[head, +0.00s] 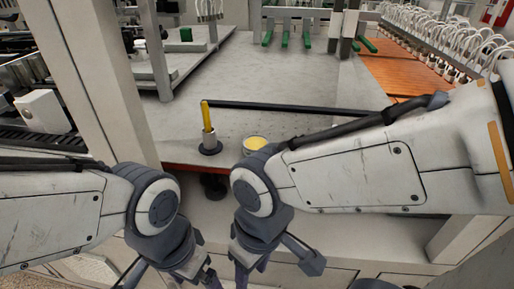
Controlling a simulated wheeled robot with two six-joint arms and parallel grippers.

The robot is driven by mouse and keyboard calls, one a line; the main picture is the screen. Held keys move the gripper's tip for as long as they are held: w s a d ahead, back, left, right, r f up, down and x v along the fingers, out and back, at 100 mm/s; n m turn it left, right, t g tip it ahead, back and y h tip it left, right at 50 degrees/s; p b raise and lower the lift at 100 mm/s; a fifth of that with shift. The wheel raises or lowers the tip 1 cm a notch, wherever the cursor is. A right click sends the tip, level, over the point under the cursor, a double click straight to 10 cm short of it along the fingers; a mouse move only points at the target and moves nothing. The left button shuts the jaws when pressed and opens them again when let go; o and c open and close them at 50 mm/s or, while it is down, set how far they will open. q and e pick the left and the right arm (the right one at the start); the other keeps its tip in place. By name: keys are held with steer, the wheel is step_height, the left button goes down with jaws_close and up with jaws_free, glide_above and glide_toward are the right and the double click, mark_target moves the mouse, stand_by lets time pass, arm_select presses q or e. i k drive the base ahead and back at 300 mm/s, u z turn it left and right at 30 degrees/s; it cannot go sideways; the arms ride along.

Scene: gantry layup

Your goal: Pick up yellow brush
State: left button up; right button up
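The yellow brush (206,116) stands upright, with its lower end in a dark round holder (210,147) near the front edge of the light worktable. The holder hides its lower end. My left gripper (186,270) is low at the bottom of the head view, in front of and below the table edge, apart from the brush. My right gripper (252,268) is beside it, a little to the right, also below the brush. The fingers of both are partly cut off by the picture's bottom edge, so I cannot tell their opening. I see nothing held.
A cup with yellow contents (255,143) stands right of the brush, close to my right arm. A long dark bar (290,108) lies behind them. A pale upright post (90,70) stands at left. The grey tabletop (270,75) behind the bar is mostly clear.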

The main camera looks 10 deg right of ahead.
mark_target(204, 105)
steer(key=u, duration=2.15)
steer(key=k, duration=1)
steer(key=z, duration=1.6)
steer(key=i, duration=0.5)
